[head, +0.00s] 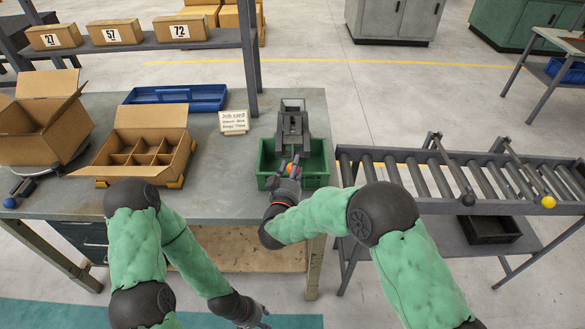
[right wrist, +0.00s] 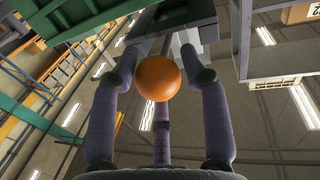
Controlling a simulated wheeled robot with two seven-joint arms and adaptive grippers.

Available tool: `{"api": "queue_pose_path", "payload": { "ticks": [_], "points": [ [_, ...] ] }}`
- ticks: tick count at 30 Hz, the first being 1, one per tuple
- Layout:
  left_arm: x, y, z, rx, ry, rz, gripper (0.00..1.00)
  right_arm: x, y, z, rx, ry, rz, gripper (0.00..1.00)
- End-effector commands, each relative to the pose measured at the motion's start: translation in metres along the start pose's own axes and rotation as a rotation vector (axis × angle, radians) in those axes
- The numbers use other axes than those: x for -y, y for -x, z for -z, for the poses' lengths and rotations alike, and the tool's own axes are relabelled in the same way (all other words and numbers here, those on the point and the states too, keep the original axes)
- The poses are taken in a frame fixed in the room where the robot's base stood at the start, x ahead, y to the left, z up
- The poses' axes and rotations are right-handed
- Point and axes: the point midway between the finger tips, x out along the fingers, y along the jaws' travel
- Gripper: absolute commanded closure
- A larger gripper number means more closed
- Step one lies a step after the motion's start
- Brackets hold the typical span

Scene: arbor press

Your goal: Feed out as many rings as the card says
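A grey dispenser (head: 292,128) with a lever stands at the back of a green bin (head: 313,172) on the bench. Its round orange knob (head: 291,168) also shows in the right wrist view (right wrist: 159,77). My right gripper (head: 289,174) is at the knob. In the right wrist view its fingers stand apart around the knob, with gaps at both sides. The job card (head: 234,122) stands left of the dispenser; its small text seems to read "Rings: Three". No rings can be made out in the bin. My left gripper (head: 260,317) is low at the bottom edge, its fingers unclear.
A cardboard box with compartments (head: 122,174) and an open carton (head: 42,128) stand on the left of the bench. A blue tray (head: 176,97) lies behind. A roller conveyor (head: 430,178) is on the right. A shelf post (head: 249,60) rises behind the card.

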Motion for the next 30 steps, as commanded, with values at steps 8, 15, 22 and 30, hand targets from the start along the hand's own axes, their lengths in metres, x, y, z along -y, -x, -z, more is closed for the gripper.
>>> {"api": "queue_pose_path", "payload": {
  "ticks": [8, 15, 22, 30],
  "points": [
    [0.0, 0.0, 0.0, 0.0, 0.0, 0.0, 0.6, 0.0, 0.0, 0.002, -0.003, -0.001, 0.0, 1.0],
    [-0.002, 0.004, 0.0, 0.0, 0.0, 0.0, 0.6, -0.002, 0.015, 0.004, -0.004, -0.002, 0.001, 1.0],
    [-0.004, 0.013, -0.001, 0.0, 0.0, 0.0, 0.6, -0.011, 0.057, 0.004, -0.008, -0.004, 0.001, 1.0],
    [-0.004, 0.013, -0.001, 0.0, 0.0, 0.0, 0.6, -0.012, 0.065, 0.003, -0.011, -0.005, -0.001, 1.0]
  ]
}}
